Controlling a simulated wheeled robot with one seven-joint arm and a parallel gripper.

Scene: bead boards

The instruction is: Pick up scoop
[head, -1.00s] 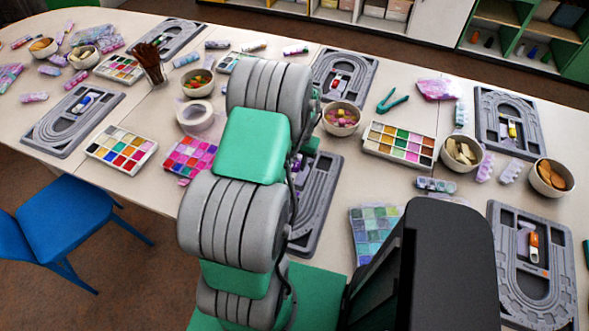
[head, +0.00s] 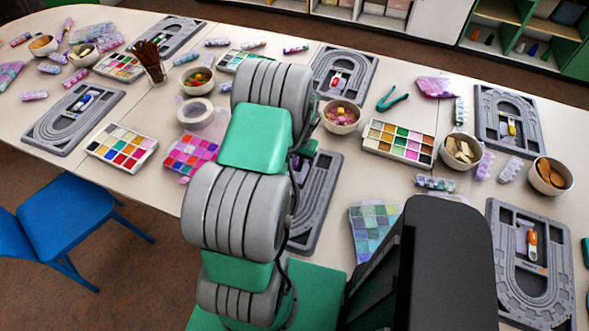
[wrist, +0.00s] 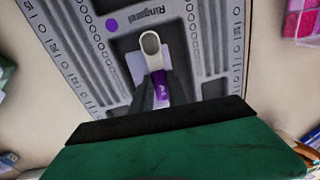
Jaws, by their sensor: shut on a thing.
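The scoop (wrist: 161,88) shows in the wrist view, with a pale oval head and a purple handle. My gripper (wrist: 159,78) is shut on its handle; the two dark fingers stand either side of the purple part. The scoop's head points away from my gripper, over the grey bead board (wrist: 205,50). I cannot tell whether it touches the board.
A bead tray (head: 437,153) and a bowl of beads (head: 341,129) stand right of my arm. A pink bead tray (head: 178,166) and a tape roll (head: 222,115) lie to its left. More bead boards (head: 575,290) are around the table. A blue chair (head: 65,215) stands in front.

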